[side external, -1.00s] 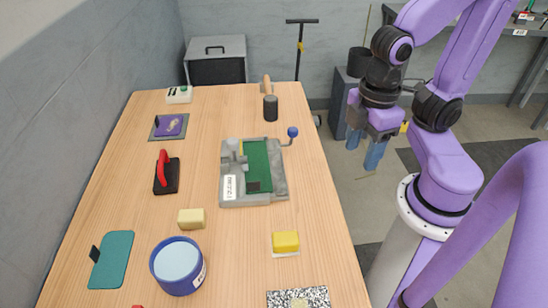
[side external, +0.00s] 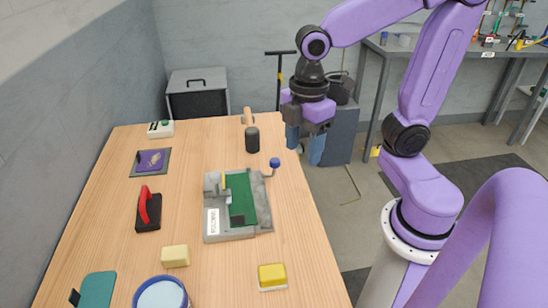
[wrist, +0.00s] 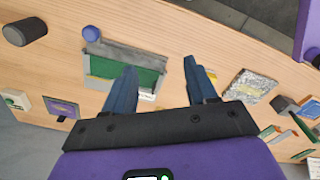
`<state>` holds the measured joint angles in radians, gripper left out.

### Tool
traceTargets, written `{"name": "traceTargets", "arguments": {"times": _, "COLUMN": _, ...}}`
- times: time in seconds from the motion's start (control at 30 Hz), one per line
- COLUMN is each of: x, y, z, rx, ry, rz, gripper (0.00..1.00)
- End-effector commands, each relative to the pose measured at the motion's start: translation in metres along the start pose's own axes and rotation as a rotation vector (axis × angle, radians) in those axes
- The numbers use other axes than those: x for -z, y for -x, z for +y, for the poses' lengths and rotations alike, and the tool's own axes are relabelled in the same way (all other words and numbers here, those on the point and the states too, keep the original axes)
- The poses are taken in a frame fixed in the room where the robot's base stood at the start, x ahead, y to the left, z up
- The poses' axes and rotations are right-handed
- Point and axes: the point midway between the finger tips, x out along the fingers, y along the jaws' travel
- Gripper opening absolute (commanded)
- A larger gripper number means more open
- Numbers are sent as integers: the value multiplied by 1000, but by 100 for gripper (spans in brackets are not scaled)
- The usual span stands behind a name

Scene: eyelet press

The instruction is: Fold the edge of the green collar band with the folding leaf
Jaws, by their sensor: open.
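The green collar band (side external: 240,198) lies in a grey bench fixture (side external: 229,233) on the wooden table. It also shows in the wrist view (wrist: 112,69), partly hidden by a finger. A lever with a blue ball knob (side external: 275,162) sticks out at the fixture's far right corner; the knob also shows in the wrist view (wrist: 91,33). I cannot tell the folding leaf apart from the rest of the fixture. My gripper (side external: 304,150) is open and empty, fingers down, above the table's right edge. It is apart from the knob, to its right in the side view.

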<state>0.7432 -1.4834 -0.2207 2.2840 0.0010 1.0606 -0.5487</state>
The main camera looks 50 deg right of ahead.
Motion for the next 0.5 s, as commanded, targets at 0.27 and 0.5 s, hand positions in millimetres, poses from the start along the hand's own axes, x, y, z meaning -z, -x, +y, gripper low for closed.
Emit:
{"name": "traceTargets", "arguments": {"times": 0.27, "x": -3, "y": 26, "z": 68, "rx": 1, "ry": 129, "rz": -8, "gripper": 57}}
{"name": "traceTargets", "arguments": {"times": 0.5, "x": -19, "y": 45, "z": 113, "rx": 8, "ry": 234, "rz": -13, "gripper": 57}}
